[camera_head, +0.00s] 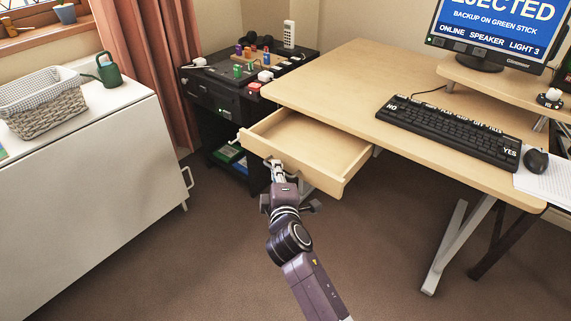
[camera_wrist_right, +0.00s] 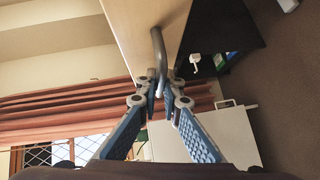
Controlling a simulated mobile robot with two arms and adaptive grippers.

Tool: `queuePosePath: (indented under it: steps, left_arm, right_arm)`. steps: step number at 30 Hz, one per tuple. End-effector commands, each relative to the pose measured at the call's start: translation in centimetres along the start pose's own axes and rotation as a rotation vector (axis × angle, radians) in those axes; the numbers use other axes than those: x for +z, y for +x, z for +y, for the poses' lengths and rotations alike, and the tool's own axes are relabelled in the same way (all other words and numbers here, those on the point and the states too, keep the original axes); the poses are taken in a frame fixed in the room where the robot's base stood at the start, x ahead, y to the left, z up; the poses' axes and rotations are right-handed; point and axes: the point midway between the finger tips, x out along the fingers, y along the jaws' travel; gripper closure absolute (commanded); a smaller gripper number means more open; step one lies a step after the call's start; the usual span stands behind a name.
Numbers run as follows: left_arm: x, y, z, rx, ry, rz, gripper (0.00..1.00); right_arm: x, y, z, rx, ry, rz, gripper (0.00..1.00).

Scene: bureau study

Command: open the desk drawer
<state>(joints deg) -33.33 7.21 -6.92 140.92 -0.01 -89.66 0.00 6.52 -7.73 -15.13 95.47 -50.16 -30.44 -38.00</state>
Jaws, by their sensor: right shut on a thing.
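The desk drawer (camera_head: 312,152) is pulled out from under the light wooden desk (camera_head: 352,85), and its inside looks empty. My right gripper (camera_head: 277,168) is at the drawer's front panel, at the handle. In the right wrist view the grey bar handle (camera_wrist_right: 158,52) runs down from the drawer front (camera_wrist_right: 140,22) to between the fingers of my right gripper (camera_wrist_right: 160,88), which is shut on it. In the head view the gripper mostly hides the handle. My left gripper is in neither view.
A keyboard (camera_head: 450,130) and a mouse (camera_head: 536,161) lie on the desk, with a monitor (camera_head: 500,30) behind. A black cabinet (camera_head: 215,105) stands left of the drawer. A white cabinet (camera_head: 80,190) stands at the left. Carpet floor is clear before the drawer.

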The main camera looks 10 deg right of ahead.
Motion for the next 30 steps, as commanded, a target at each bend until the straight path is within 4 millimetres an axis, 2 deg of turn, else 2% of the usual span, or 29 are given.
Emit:
queuePosePath:
  steps: [6, 16, 18, 30]
  left_arm:
    - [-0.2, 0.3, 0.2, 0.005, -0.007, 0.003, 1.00]
    - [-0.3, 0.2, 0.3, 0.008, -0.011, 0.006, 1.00]
    - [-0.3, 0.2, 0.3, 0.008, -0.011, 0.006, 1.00]
    - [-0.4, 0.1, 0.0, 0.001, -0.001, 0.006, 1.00]
  right_arm:
    - [-0.7, -0.8, -0.1, 0.001, 0.000, -0.002, 1.00]
    - [-0.8, -0.8, -0.2, 0.001, 0.000, -0.002, 1.00]
    - [-0.8, -0.8, -0.2, 0.001, 0.000, -0.002, 0.87]
    - [-0.8, -1.4, -0.2, 0.001, -0.001, -0.001, 0.86]
